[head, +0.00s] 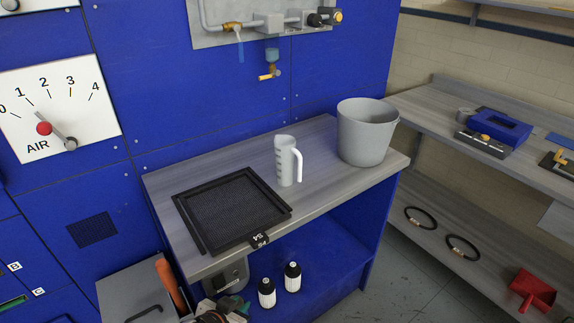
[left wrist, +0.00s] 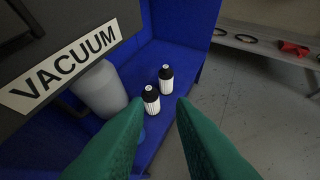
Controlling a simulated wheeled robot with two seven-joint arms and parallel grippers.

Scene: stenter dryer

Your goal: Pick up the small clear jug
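The small clear jug (head: 284,160), pale with a white handle on its right and marks on its side, stands upright on the grey worktop (head: 330,190). It is between the black mesh frame and the grey bucket. It does not show in the left wrist view. My left gripper (head: 232,308) is at the bottom edge of the head view, low in front of the worktop and well apart from the jug. In the left wrist view its green fingers (left wrist: 160,103) are spread with nothing held between them. My right gripper is not in view.
A grey bucket (head: 366,135) stands right of the jug; a black mesh frame (head: 235,208) lies left. Bottles (head: 267,292) (head: 292,277) stand on the blue shelf below. A VACUUM label (left wrist: 62,68) is close to the left wrist camera. Worktop around the jug is clear.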

